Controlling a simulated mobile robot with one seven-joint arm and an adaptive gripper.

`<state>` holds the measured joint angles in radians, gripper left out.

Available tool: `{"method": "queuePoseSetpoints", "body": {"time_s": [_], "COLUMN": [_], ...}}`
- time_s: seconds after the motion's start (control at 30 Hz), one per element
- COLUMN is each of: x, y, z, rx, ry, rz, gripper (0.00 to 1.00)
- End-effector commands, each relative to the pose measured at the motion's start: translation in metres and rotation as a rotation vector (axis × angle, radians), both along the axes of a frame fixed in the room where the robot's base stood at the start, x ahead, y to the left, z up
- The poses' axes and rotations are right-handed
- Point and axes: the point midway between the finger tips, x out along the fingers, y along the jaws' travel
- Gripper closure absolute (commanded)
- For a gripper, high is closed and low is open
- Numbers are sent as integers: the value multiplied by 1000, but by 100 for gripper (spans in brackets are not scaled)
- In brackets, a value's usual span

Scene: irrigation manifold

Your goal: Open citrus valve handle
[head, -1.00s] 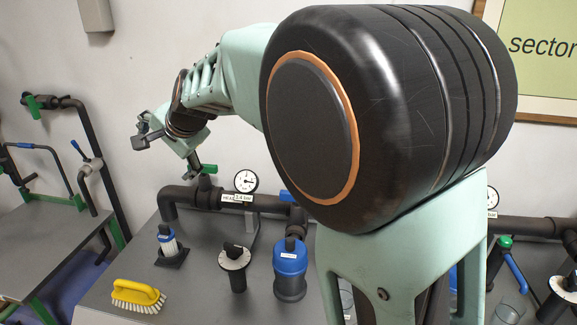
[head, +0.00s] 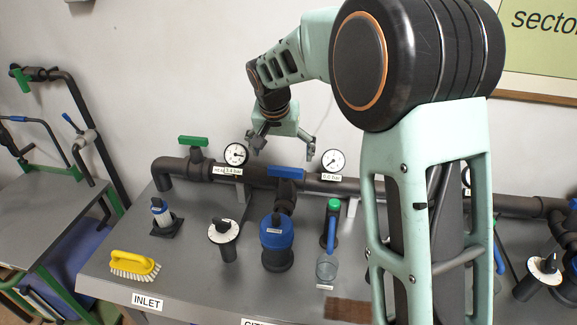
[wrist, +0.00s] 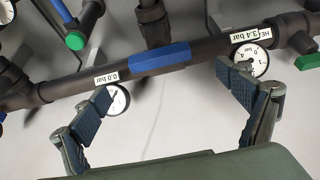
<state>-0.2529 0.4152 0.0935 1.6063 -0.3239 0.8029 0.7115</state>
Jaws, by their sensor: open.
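A blue bar handle (head: 287,172) sits on the dark main pipe (head: 228,178), above the bench label whose visible part reads "CIT" (head: 256,322). The handle lies along the pipe, between a 3.4 bar gauge (head: 236,154) and a 0.0 bar gauge (head: 333,161). No handle in clear view names citrus itself. My gripper (head: 284,148) is open and empty, just above the blue handle in the head view. In the wrist view my gripper (wrist: 166,104) has its fingers wide apart, and the blue handle (wrist: 160,58) shows beyond them, apart from both.
A green handle (head: 193,141) stands left on the pipe. A blue-capped filter (head: 277,243), a dial-topped post (head: 223,232) and a blue lever with a green cap (head: 333,205) stand in front. A yellow brush (head: 134,264) lies on the grey bench (head: 190,285).

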Motion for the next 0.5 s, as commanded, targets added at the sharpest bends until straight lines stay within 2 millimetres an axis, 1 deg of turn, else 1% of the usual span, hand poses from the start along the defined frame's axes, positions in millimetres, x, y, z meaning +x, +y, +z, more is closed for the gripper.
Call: {"method": "queuePoseSetpoints", "body": {"time_s": [0.03,0.1,0.23,0.33,0.5], "x": [3,8,18,23,29], "y": [-2,-3,-4,-5,-6], "z": [-10,-24,-46,-58,-71], "rx": [-1,-1,-1,0,1], "ry": [5,5,4,2,1], "rz": [-2,-3,-2,-1,-2], "gripper": [7,7,7,7,7]}}
